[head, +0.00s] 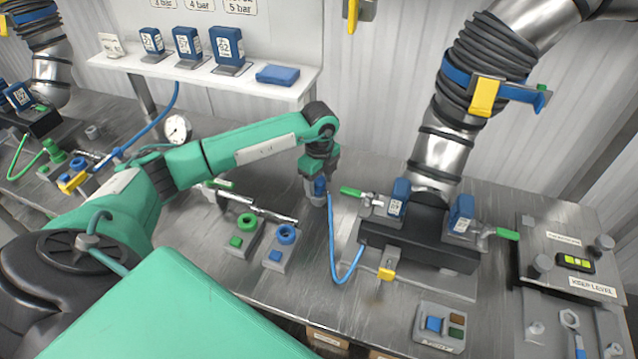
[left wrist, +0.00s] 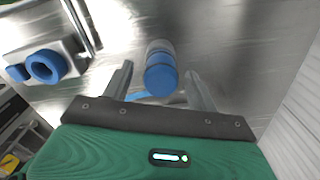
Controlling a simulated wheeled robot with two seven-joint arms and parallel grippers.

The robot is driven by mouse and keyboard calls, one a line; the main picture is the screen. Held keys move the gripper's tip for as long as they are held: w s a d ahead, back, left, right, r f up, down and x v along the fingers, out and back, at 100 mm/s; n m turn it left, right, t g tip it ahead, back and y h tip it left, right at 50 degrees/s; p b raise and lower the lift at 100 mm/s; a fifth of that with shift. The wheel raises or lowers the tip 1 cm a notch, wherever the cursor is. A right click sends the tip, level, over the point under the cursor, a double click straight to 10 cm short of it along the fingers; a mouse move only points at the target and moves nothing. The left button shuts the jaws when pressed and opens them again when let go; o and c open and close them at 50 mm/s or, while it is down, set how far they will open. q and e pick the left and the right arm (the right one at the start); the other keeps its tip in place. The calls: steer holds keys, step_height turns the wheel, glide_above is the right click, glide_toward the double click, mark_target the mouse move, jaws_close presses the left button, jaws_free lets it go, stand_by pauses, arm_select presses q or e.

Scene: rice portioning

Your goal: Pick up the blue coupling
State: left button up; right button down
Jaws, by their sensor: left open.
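The blue coupling (head: 320,187) is a short grey cylinder with a blue end, standing on the metal bench near its middle. A blue hose (head: 334,245) runs from beside it toward the front. My left gripper (head: 316,178) is directly above and around it, pointing down. In the left wrist view the coupling (left wrist: 161,75) shows between the two spread fingers of the gripper (left wrist: 161,82), with a visible space on each side. The fingers are open. In the head view the gripper partly hides the coupling. My right gripper is not in view.
Two grey blocks with a green ring (head: 247,222) and a blue ring (head: 286,235) stand left of the coupling. A dark manifold (head: 420,240) with green-handled valves stands to the right, under a large metal duct (head: 440,150). A shelf (head: 215,78) with blue boxes is behind.

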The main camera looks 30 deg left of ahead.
arm_select(q)
steer(key=shift+a+f, duration=0.1)
steer(key=shift+f, duration=0.8)
steer(key=shift+c, duration=0.5)
steer(key=c, duration=1.1)
steer(key=shift+o, duration=0.2)
